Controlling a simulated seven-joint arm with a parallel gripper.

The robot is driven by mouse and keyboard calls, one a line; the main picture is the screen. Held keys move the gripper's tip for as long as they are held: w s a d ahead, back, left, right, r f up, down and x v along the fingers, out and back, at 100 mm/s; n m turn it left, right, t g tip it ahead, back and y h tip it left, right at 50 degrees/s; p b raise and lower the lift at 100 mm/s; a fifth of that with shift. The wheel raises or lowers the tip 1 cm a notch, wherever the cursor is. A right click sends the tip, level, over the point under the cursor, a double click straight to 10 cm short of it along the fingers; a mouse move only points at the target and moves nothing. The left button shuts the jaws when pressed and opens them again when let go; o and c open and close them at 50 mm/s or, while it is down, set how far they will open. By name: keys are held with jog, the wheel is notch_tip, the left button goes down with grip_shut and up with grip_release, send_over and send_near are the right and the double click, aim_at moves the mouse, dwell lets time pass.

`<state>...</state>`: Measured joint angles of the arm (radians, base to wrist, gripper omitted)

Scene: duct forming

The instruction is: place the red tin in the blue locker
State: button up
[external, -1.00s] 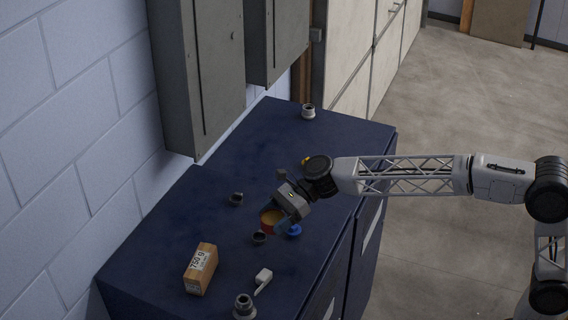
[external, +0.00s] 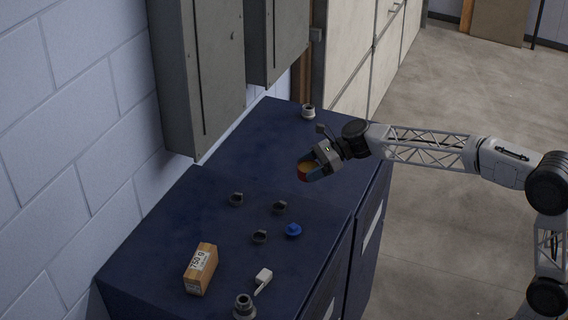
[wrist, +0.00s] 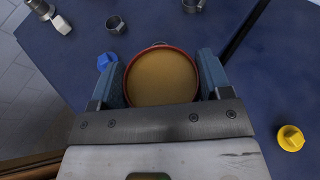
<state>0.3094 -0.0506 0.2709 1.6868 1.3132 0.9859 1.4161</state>
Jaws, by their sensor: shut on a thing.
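The red tin (wrist: 161,77) is round, with a red rim and a tan-yellow inside or top. It sits between the two blue-grey fingers of my gripper (wrist: 162,82) in the wrist view. In the external view my gripper (external: 312,171) is shut on the tin (external: 304,169) and holds it above the dark blue cabinet top. The blue locker is most likely this dark blue cabinet (external: 150,240), with door fronts on its right side; its inside is not visible.
On the cabinet top lie a brown box (external: 201,269), a blue cap (external: 293,230), several dark fittings (external: 236,199), a white-grey piece (external: 263,277) and a pale fitting (external: 308,111). A yellow knob (wrist: 290,138) shows in the wrist view. Grey wall boxes (external: 200,70) overhang the back.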

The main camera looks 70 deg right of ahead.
jog(key=s+d+m+t+h, duration=0.1)
jog(key=s+d, duration=0.3)
jog(key=d, duration=0.6)
jog(key=s+d+m+t+h, duration=0.15)
jog(key=s+d, duration=0.25)
jog(key=d, duration=0.6)
jog(key=s+d+m+h, duration=0.2)
jog(key=s+d, duration=0.2)
jog(key=d, duration=0.6)
jog(key=f, duration=0.9)
jog(key=shift+w+a+f, duration=0.1)
jog(key=shift+w+a, duration=0.05)
jog(key=shift+a, duration=0.05)
jog(key=shift+f, duration=0.3)
jog(key=w+d, duration=0.2)
jog(key=w, duration=0.2)
jog(key=w+d+f, duration=0.1)
jog(key=w+d, duration=0.2)
jog(key=w, duration=0.2)
jog(key=w+d, duration=0.3)
jog(key=w, duration=0.2)
jog(key=shift+f, duration=0.2)
jog(key=shift+f+n, duration=0.25)
jog(key=shift+f, duration=1.5)
